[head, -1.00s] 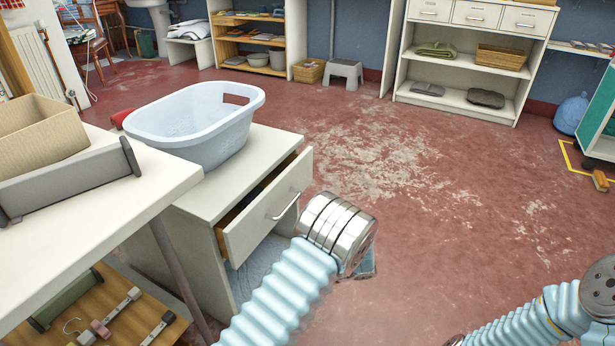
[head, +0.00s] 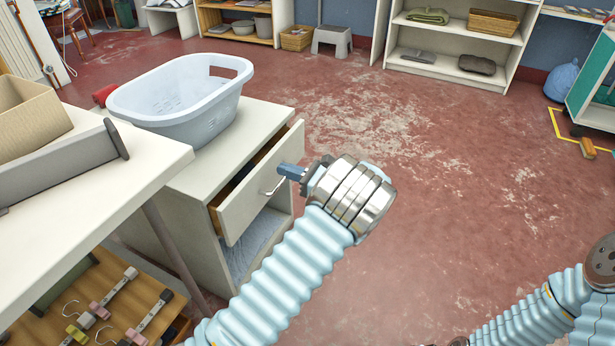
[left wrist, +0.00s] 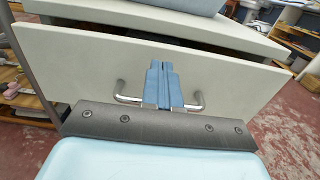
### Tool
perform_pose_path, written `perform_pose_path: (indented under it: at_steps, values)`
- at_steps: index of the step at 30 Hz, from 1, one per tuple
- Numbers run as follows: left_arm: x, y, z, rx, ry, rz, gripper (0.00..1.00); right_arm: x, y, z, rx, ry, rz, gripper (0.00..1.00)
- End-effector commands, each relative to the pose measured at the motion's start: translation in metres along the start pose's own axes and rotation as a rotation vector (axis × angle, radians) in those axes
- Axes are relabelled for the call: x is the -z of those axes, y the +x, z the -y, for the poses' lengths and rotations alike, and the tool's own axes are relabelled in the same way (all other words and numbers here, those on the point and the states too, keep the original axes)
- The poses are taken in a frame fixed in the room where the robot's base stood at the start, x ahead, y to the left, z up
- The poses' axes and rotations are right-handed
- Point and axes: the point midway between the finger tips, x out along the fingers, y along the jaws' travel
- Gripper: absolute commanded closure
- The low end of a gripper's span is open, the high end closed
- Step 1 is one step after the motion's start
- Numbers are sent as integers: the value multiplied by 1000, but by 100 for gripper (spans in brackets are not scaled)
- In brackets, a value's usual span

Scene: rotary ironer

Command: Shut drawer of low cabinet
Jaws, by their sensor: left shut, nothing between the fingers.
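The low cabinet (head: 190,170) is white, with its drawer (head: 250,195) partly pulled out; a dark gap shows behind the drawer front. The drawer front also fills much of the left wrist view (left wrist: 75,60), with its metal bar handle (left wrist: 128,98) across the middle. My left gripper (head: 284,172) points at the drawer front by the handle. In the left wrist view its blue fingers (left wrist: 162,75) are shut together with nothing between them, in front of the handle's middle. Whether they touch the front I cannot tell. My right arm shows at the lower right; its gripper is out of view.
A pale blue laundry basket (head: 180,100) stands on the cabinet top. A white table (head: 90,200) with a cardboard box (head: 30,118) is at the left. The red floor (head: 440,200) to the right is clear. Shelves and a grey stool (head: 333,40) stand at the back.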

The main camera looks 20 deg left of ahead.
Motion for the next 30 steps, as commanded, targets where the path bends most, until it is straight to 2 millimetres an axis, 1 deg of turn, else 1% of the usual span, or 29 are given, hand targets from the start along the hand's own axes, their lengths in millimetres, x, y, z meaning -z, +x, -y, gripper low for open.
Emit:
perform_pose_path:
  at_steps: [1, 3, 7, 11, 19, 22, 30]
  values:
    - [0, 8, 0, -1, 1, 0, 100, 0, 1, 0, 0, 0, 0, 100]
    - [1, 17, 0, -1, 0, 0, 100, 0, 1, 0, 0, 0, 0, 100]
    - [1, 27, 0, 1, 0, -1, 100, 0, 2, 0, 0, 0, 0, 100]
    - [0, 30, 0, 1, -1, -1, 100, 0, 2, 0, 0, 1, 0, 100]
    - [0, 30, 0, 1, -1, -1, 100, 0, 1, 0, 0, 1, 0, 100]
    - [0, 35, 0, 0, -1, 0, 100, 0, 0, 0, 0, 1, 0, 100]
    - [-1, 76, 0, -2, 1, -1, 100, 1, -9, 2, -2, 1, -2, 100]
